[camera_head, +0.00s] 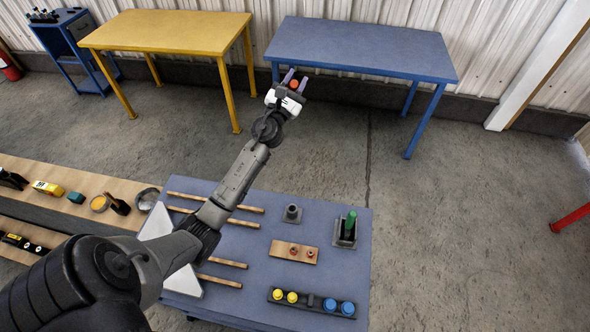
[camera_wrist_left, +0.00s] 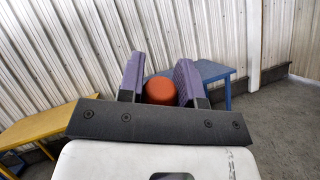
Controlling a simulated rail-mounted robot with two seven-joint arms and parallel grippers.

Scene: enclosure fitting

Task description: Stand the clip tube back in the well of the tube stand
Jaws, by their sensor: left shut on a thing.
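My left gripper (camera_head: 293,80) is raised beyond the far edge of the blue work table, pointing toward the back wall. Its purple fingers are shut on a round orange-red thing, which I take to be the clip tube (camera_head: 294,84). In the left wrist view the orange end of the clip tube (camera_wrist_left: 160,90) shows between the fingers; its lower part is hidden. A small grey stand with a short round socket (camera_head: 292,213) is on the work table and looks like the tube stand; I cannot see into its well. My right gripper is not in view.
On the work table (camera_head: 357,275), a green upright piece (camera_head: 350,223) stands in a grey holder. A wooden board with red-topped pegs (camera_head: 294,252) and a dark strip with yellow and blue caps (camera_head: 312,302) are nearby. Wooden rods lie left. A blue table (camera_head: 360,47) stands behind.

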